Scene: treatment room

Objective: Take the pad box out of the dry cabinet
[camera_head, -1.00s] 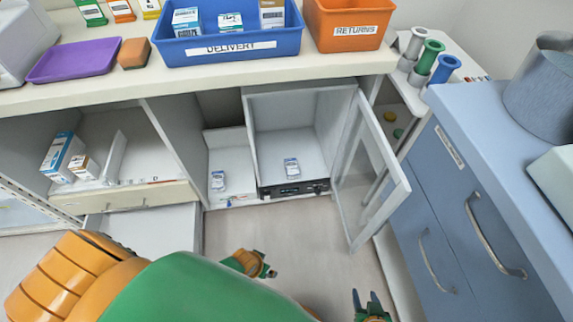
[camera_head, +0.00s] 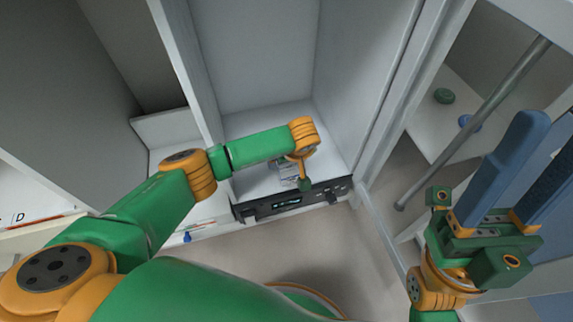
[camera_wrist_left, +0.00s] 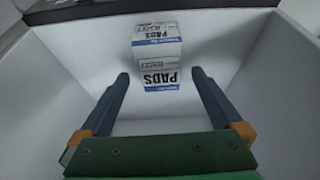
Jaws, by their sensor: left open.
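The dry cabinet (camera_head: 265,60) stands open, its framed door (camera_head: 385,110) swung out to the right. The pad box (camera_head: 287,172) is on the cabinet floor near the front, partly hidden by my left arm in the head view. In the left wrist view the small white and blue pad box (camera_wrist_left: 158,57) shows its "PADS" print. My left gripper (camera_wrist_left: 160,74) is open, one finger to each side of the box; no contact is visible, and I cannot tell how far the tips reach. My right gripper (camera_head: 550,135) is open and empty, outside the cabinet at the right.
A black control panel (camera_head: 290,202) with a display runs along the cabinet's front bottom edge. Cabinet walls stand close on both sides of my left arm. A compartment (camera_head: 170,130) lies to the left.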

